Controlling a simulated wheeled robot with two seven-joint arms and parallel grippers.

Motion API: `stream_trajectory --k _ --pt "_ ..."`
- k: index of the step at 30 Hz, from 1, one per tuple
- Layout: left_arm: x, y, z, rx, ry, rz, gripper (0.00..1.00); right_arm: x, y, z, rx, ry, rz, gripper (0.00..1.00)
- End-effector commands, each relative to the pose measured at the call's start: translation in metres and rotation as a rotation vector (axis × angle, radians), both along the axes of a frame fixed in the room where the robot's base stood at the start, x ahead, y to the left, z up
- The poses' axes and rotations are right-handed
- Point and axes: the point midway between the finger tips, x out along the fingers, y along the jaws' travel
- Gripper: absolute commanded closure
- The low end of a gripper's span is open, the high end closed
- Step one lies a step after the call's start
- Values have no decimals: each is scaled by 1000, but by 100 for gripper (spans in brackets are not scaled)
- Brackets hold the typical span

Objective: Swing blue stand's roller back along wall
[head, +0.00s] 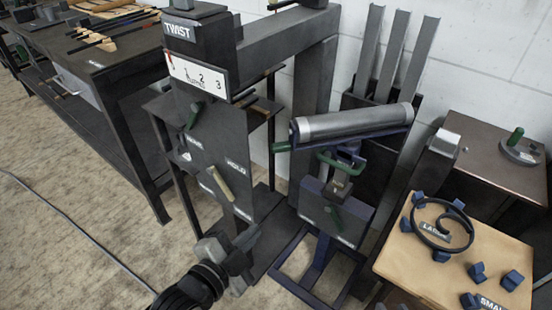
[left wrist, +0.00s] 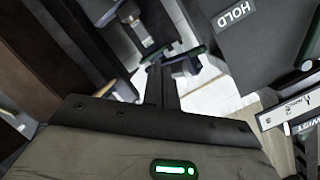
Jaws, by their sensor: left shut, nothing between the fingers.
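The blue stand (head: 334,208) stands on the floor right of centre in the head view. Its silver roller (head: 355,121) lies in a blue cradle on top, slanting slightly up to the right. A green grip (head: 279,147) sticks out at the roller's left end. My left gripper (head: 246,241) is shut and empty, low in front of the dark gate panel and left of the blue stand, apart from the roller. In the left wrist view its fingers (left wrist: 162,85) point away over the floor. My right gripper is not in view.
The dark gate panel (head: 215,150) carries several levers and a HOLD label (left wrist: 236,14). Upright grey channels (head: 391,55) stand behind the roller by the white wall (head: 490,50). A wooden board (head: 450,262) with blue blocks is at right. A dark bench (head: 105,75) is at left.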

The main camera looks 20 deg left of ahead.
Motion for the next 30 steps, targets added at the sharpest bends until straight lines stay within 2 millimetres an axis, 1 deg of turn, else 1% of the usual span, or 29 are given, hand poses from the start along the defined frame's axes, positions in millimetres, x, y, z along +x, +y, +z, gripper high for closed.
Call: stream_trajectory --k 1,3,6,9,14,17,28,29,30 --pt "11 4 10 132 -83 -24 100 2 0 6 0 -3 0 71" --pt "21 8 18 304 -184 -48 100 3 0 5 -1 0 -1 71" --pt "32 12 28 491 -292 -62 100 2 -1 4 -2 7 -2 71" --pt "38 15 33 608 -354 -65 100 3 -1 4 -2 8 -2 71" --pt "48 15 35 667 -387 -63 100 3 -1 4 -1 8 -5 71" --pt "63 11 36 667 -389 -62 100 3 -1 3 0 8 -6 71" --pt "138 -6 36 664 -386 -63 100 3 -1 0 3 9 -7 71" --pt "143 -5 35 666 -385 -64 100 3 -1 0 4 8 -7 71" --pt "149 0 35 668 -385 -65 100 3 -1 0 5 8 -8 71"
